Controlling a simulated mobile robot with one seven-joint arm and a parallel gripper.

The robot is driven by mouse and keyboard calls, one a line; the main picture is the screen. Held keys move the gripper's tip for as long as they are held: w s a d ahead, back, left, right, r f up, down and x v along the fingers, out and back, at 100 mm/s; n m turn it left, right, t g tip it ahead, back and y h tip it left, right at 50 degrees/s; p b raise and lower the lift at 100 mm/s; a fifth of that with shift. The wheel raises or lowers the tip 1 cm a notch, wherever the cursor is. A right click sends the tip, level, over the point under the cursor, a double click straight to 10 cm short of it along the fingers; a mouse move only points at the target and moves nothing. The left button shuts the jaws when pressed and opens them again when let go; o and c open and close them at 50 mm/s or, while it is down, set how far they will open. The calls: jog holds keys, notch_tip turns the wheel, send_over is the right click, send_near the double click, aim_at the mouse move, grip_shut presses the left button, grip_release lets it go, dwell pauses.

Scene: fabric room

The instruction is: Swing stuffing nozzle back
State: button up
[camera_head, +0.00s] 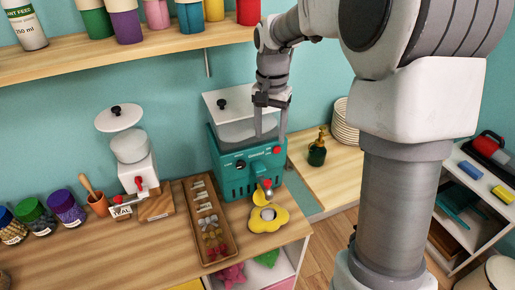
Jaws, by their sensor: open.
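A teal stuffing machine (232,178) with a clear hopper and white lid stands on the wooden counter. Its nozzle (260,196) looks yellow, sits low on the front and has a red knob (267,184) beside it. Another red knob (277,150) is higher on the front. A yellow flower-shaped piece (268,219) lies just below the nozzle. My gripper (270,136) is open and points down at the machine's right front, with its fingers apart over the upper part. Whether a finger touches the machine, I cannot tell. The nozzle's pivot is too small to make out.
A wooden tray (227,255) of small parts lies left of the nozzle. A white dispenser (137,175) stands farther left. A green bottle (317,153) and stacked plates (345,122) stand to the right. A shelf (110,55) with coloured cups hangs above.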

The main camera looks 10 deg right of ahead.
aim_at(268, 181)
notch_tip(268, 181, down, 18)
jog(key=shift+w+r, duration=0.1)
jog(key=shift+r, duration=0.05)
dwell(0.4)
jog(key=shift+p, duration=0.3)
grip_shut()
dwell(1.1)
